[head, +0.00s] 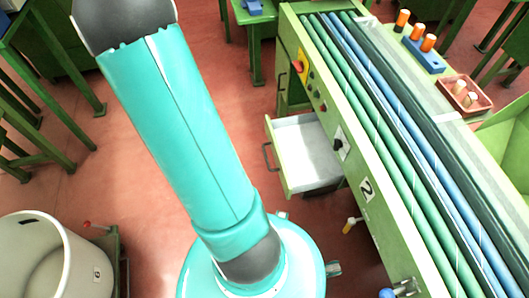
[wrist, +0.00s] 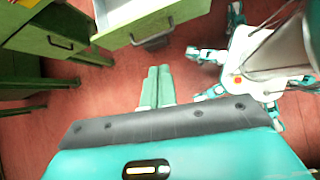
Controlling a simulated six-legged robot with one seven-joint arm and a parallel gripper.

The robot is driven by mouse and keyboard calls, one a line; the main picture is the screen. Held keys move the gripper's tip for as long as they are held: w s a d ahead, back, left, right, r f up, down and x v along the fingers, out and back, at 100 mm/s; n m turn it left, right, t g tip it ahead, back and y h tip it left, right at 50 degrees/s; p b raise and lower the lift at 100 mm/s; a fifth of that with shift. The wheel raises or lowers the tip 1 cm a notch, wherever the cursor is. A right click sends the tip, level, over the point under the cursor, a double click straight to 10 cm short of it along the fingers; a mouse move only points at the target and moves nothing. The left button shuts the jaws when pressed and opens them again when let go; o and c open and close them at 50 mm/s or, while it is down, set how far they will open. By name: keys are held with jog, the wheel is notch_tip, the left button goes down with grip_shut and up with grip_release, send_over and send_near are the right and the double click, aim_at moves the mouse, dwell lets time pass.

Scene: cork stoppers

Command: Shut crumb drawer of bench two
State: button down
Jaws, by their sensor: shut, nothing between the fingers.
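Bench two (head: 366,190) is a long green bench with a "2" plate on its side and green and blue rollers along its top. Its crumb drawer (head: 275,139) stands pulled out from the side, toward the left in the head view. It has a pale green front, a dark handle (head: 267,156) and a light, empty-looking inside. In the wrist view the drawer (wrist: 185,12) is at the top, with its handle (wrist: 152,42) facing my gripper. My gripper (wrist: 159,70) is shut and empty, apart from the handle and below it in that view. The head view does not show it.
A white bin (head: 65,265) stands at the lower left, beside a small green stand with a red knob. Green tables stand at the upper left. A blue cork holder (head: 424,52) and a pinkish tray (head: 467,97) sit on the bench. Red floor lies open left of the drawer.

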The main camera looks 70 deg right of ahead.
aim_at(279, 160)
jog(key=shift+n+g, duration=0.6)
jog(key=x, duration=0.6)
jog(key=s+x, duration=0.1)
jog(key=x, duration=0.5)
jog(key=r+x, duration=0.1)
jog(key=x, duration=0.5)
jog(key=shift+s+f, duration=0.2)
jog(key=shift+s, duration=0.15)
jog(key=shift+s+d, duration=0.3)
jog(key=shift+s, duration=0.1)
jog(key=shift+s, duration=0.1)
